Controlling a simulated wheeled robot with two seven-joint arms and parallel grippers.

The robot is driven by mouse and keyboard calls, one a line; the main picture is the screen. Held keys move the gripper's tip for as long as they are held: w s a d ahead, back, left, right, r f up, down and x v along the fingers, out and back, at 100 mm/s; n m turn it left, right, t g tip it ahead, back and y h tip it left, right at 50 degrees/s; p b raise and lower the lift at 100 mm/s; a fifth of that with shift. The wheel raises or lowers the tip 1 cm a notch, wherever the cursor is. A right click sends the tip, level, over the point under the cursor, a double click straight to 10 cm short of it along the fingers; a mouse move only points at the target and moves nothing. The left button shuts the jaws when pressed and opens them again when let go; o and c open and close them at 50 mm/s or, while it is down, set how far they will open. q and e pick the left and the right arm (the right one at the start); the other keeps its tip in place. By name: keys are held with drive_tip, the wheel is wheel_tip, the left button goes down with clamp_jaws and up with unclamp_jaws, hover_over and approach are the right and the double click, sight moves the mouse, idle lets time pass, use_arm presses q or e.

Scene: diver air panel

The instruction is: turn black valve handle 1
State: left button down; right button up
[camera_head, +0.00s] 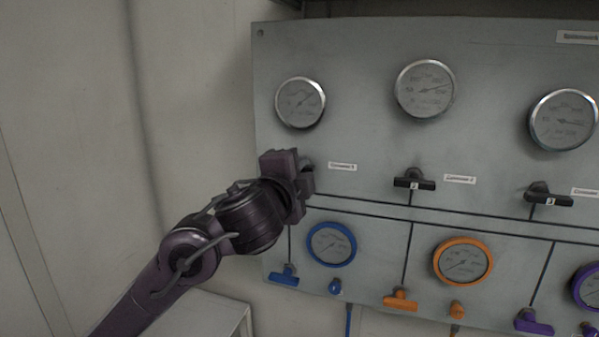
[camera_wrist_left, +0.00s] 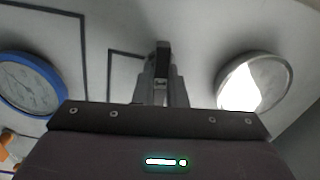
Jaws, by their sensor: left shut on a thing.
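My left gripper (camera_head: 303,180) is at the upper left of the panel, below the leftmost silver gauge (camera_head: 300,102). It covers the place of black valve handle 1 in the head view. In the left wrist view the left gripper (camera_wrist_left: 160,90) is shut on the black valve handle (camera_wrist_left: 162,62), whose dark end shows between the fingers. The rest of the handle is hidden. My right gripper is not in view.
The grey panel (camera_head: 360,150) also holds black handle 2 (camera_head: 414,181) and black handle 3 (camera_head: 548,197) to the right. Below are a blue-rimmed gauge (camera_head: 331,244), an orange-rimmed gauge (camera_head: 463,261) and coloured handles. A bare wall (camera_head: 70,130) is at the left.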

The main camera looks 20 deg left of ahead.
use_arm(q)
drive_tip(key=shift+f+m, duration=0.1)
drive_tip(key=shift+m, duration=0.8)
drive_tip(key=c, duration=1.5)
unclamp_jaws()
drive_tip(key=s+p, duration=0.1)
drive_tip(key=s, duration=0.6)
drive_tip(key=shift+s+a, duration=0.1)
drive_tip(key=shift+s, duration=0.3)
